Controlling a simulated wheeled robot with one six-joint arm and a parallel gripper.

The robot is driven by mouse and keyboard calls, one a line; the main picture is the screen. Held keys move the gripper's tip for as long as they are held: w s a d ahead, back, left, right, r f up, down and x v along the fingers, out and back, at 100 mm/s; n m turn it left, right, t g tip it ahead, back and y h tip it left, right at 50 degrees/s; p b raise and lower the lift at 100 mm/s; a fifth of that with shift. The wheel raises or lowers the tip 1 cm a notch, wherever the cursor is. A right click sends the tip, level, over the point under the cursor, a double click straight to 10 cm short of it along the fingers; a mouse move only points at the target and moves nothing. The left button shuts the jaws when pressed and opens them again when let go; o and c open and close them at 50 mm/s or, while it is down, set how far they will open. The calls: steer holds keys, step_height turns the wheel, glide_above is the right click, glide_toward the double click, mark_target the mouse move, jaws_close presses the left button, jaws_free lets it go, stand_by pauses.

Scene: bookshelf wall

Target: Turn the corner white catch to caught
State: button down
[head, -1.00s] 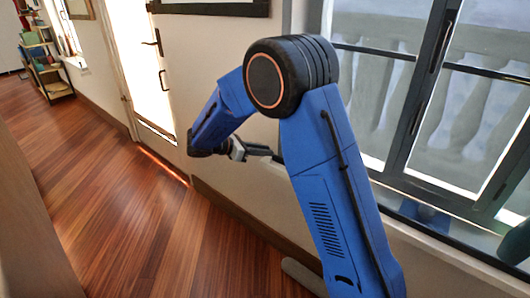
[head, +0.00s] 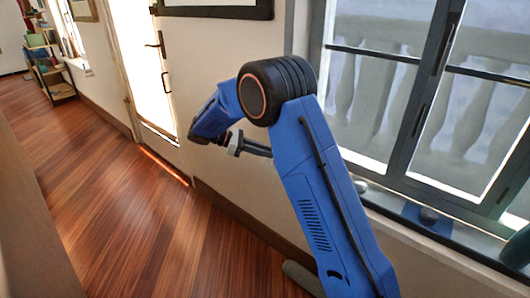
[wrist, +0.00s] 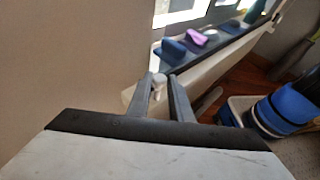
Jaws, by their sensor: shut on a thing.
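The small white catch (wrist: 158,81) shows in the wrist view between the tips of my two grey fingers, at the corner where the wall meets the window ledge. My gripper (wrist: 163,82) is shut on it. The catch's lower part is partly hidden by the fingers, and its exact turn angle is hard to tell. In the head view my gripper (head: 258,149) reaches right toward the wall beside the window. Its tips and the catch are hidden behind my blue arm there.
The window (head: 400,90) has dark frames and a pale sill. A blue thing (wrist: 172,49) and a purple thing (wrist: 196,37) are by the window in the wrist view. A door (head: 140,65) and a bookshelf (head: 48,65) stand left. The wooden floor (head: 130,220) is clear.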

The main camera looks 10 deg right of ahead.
steer(key=c, duration=1.6)
jaws_free()
steer(key=shift+c, duration=0.2)
steer(key=v, duration=1.7)
steer(key=shift+a, duration=0.2)
